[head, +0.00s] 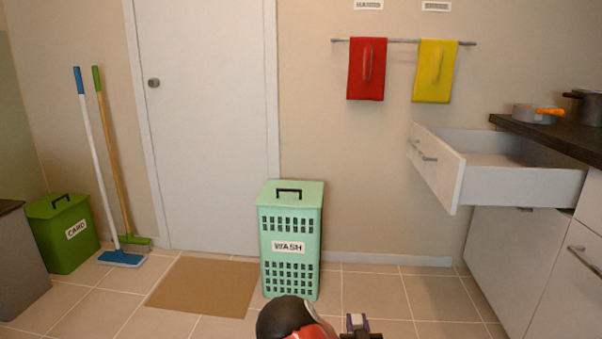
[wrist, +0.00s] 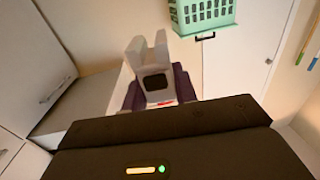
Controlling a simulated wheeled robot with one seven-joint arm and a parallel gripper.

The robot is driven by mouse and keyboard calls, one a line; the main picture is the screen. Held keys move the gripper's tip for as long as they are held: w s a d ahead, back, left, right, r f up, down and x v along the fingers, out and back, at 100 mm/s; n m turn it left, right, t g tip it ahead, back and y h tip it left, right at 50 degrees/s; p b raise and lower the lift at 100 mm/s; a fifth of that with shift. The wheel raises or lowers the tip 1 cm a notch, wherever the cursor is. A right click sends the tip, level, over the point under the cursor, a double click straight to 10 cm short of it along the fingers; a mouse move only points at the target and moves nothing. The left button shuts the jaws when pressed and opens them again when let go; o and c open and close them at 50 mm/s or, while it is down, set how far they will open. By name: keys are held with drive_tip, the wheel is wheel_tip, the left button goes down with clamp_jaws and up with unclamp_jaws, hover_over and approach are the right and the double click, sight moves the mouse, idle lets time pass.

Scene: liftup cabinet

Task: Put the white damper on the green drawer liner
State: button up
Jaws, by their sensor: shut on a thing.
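In the wrist view, my gripper (wrist: 155,90) has purple fingers shut on a pale, two-pronged piece with a dark square on it, which I take to be the white damper (wrist: 138,52). Its prongs point away from the gripper. In the head view, only part of my gripper (head: 357,325) shows at the bottom edge, low in front of the green hamper. An open white drawer (head: 455,185) is at the right, well apart from my gripper. Its inside looks pale; I see no green liner in it.
The green WASH hamper (head: 291,240) stands ahead by a brown mat (head: 204,286). A dark counter (head: 560,135) with pots is above the cabinets at right. A green CARD bin (head: 64,232) and two brooms stand at left. Floor between hamper and cabinets is clear.

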drive_tip(key=s+r, duration=0.2)
drive_tip(key=s, duration=0.8)
drive_tip(key=shift+s+r, duration=0.35)
drive_tip(key=shift+a, duration=0.1)
